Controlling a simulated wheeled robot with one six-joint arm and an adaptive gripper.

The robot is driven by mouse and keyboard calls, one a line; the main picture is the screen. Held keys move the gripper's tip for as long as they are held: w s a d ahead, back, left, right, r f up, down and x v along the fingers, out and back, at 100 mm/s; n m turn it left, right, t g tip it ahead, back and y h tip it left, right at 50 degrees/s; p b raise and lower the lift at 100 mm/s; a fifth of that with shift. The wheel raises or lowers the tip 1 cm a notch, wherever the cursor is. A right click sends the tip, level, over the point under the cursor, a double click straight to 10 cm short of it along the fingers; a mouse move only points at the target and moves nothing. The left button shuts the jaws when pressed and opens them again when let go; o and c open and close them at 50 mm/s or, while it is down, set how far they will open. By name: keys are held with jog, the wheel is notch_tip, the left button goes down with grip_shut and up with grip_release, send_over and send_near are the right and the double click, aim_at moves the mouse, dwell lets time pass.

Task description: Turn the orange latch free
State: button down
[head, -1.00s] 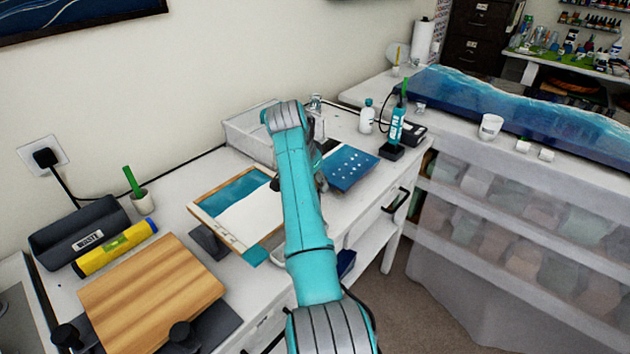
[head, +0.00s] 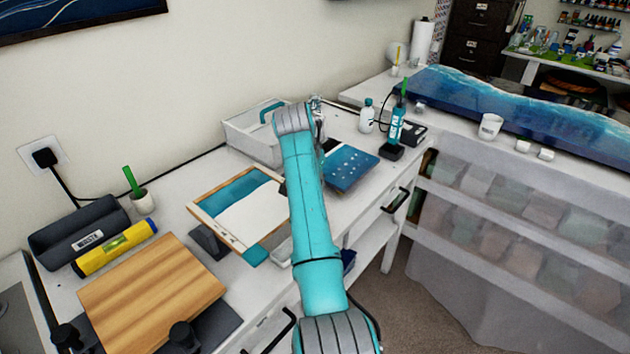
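I cannot make out an orange latch anywhere in the head view. My teal and grey arm reaches over the white bench, and its wrist end is beside a pale box (head: 245,143) with a teal handle (head: 270,111). The arm hides part of the bench behind it. The fingers of my gripper are hidden behind the arm, so I cannot tell whether they are open or holding anything.
A tilted wood-framed panel (head: 262,220) stands left of my arm, and a blue panel (head: 350,170) lies right of it. A white bottle (head: 366,117) and teal tool (head: 394,128) stand right.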

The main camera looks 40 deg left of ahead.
jog(key=n, duration=0.2)
jog(key=n+y, duration=0.1)
jog(key=n, duration=0.1)
jog(key=shift+d+n+y, duration=0.1)
jog(key=shift+n+y, duration=0.2)
jog(key=n+g+y, duration=0.1)
jog(key=n, duration=0.2)
jog(key=shift+w+n, duration=0.1)
jog(key=shift+n, duration=0.3)
jog(key=n+g+y, duration=0.1)
jog(key=n, duration=0.2)
jog(key=shift+w+d+g, duration=0.1)
jog(key=shift+g, duration=0.2)
jog(key=shift+n+g, duration=0.7)
jog(key=shift+n, duration=1.4)
jog(key=c, duration=1.1)
grip_release()
